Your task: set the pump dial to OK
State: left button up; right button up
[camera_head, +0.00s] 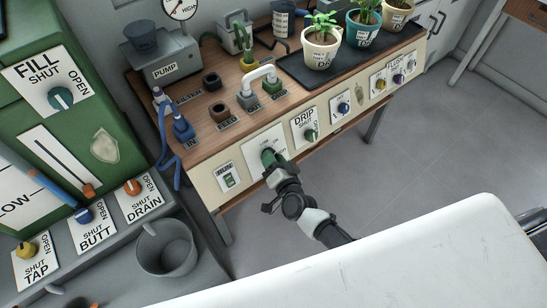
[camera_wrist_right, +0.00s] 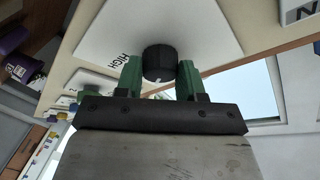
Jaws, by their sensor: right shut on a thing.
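The pump dial is a black round knob (camera_wrist_right: 160,60) on a white plate (camera_wrist_right: 205,28) in the right wrist view. The word HIGH is readable on the plate to its left; the other markings are hidden or too small. In the head view the plate (camera_head: 256,143) is on the bench front, and my right gripper covers the knob. My right gripper (camera_head: 269,157), with green fingers, is shut on the knob, one finger on each side. The dial's pointer setting cannot be made out.
A grey pump (camera_head: 165,70) with a round gauge (camera_head: 180,7) stands on the bench. Right of the dial are a DRIP knob (camera_head: 310,135) and more knobs. A switch plate (camera_head: 229,177) is to its left. Open floor lies right.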

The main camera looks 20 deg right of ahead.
dwell(0.3)
jog(key=o, duration=0.9)
jog(key=shift+s, duration=0.1)
jog(key=s, duration=0.7)
jog(key=s+d, duration=0.1)
jog(key=s, duration=0.2)
jog(key=shift+s+d+r+p, duration=0.1)
jog(key=shift+s+r+p, duration=0.2)
jog(key=shift+r, duration=0.05)
jog(key=shift+f, duration=0.1)
